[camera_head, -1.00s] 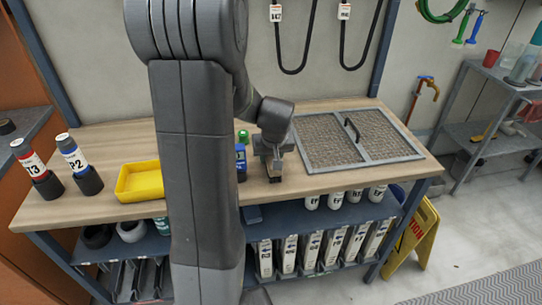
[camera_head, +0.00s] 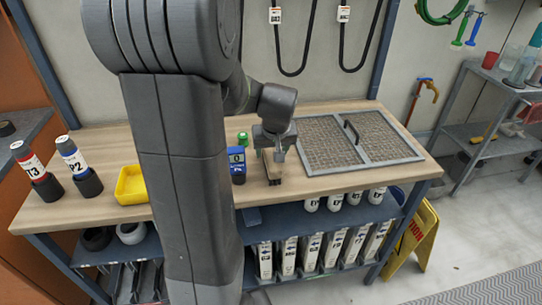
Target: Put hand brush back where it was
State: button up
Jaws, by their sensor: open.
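My gripper (camera_head: 273,153) is open above the workbench, pointing down, just left of the framed filter panel. A small tan piece with a dark lower end (camera_head: 274,171) shows right under and between the jaws, at the bench top. It looks like the hand brush, but it is small and partly hidden by the gripper. I cannot tell whether the jaws touch it.
The workbench (camera_head: 330,184) holds a blue meter (camera_head: 237,165) and green-capped item (camera_head: 243,138) close left of my gripper. The filter panel (camera_head: 330,146) lies right. A yellow bin (camera_head: 131,186) and two labelled tubes stand left. Bare wood lies in front.

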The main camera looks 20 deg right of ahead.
jog(key=v, duration=0.6)
jog(key=shift+s+r, duration=0.15)
jog(key=shift+r, duration=0.2)
